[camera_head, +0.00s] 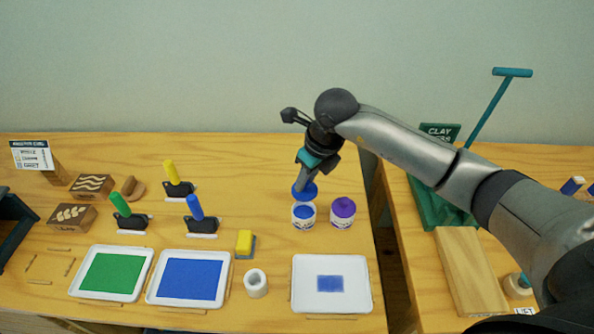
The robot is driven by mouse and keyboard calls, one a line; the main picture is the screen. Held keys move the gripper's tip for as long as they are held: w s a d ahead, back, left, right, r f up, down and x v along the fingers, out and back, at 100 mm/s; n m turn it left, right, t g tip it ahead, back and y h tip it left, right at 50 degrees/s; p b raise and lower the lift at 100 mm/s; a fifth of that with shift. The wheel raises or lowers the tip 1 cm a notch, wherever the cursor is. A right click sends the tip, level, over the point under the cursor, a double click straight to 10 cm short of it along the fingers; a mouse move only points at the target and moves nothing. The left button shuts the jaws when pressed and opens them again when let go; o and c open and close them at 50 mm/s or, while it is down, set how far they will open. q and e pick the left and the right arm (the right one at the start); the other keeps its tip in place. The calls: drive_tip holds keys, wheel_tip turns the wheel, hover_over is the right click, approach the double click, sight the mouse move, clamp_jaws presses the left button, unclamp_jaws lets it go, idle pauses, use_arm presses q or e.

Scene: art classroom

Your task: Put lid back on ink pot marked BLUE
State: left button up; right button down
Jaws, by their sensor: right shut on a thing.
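My right gripper (302,182) points down from above, shut on a blue lid (304,193). The lid shows just above or behind the rim of a small white pot (303,222). The pot stands upright on the table, and blue shows in its open top. I cannot read its label at this size. The fingertips are partly hidden by the wrist and lid. I cannot tell how large the gap between lid and pot is. My left gripper is not in view.
A pot with a purple lid (343,206) stands close on the right. In front are a white tray with a blue patch (300,300), a white roll (256,283) and a yellow block (244,242). Green and blue ink trays and rollers lie left. A clay press (437,205) stands right.

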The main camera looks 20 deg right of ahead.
sight(308, 192)
drive_tip(key=shift+f+b, duration=0.7)
drive_tip(key=shift+f, duration=0.55)
wheel_tip(308, 192, down, 4)
drive_tip(key=b, duration=0.3)
drive_tip(key=shift+r, duration=0.15)
use_arm(q)
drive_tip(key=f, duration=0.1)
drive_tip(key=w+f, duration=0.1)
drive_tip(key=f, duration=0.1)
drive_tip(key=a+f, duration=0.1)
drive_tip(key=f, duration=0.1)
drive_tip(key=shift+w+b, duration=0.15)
drive_tip(key=shift+b, duration=0.15)
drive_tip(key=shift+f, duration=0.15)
use_arm(e)
drive_tip(key=shift+f, duration=0.3)
drive_tip(key=shift+c, duration=0.6)
unclamp_jaws()
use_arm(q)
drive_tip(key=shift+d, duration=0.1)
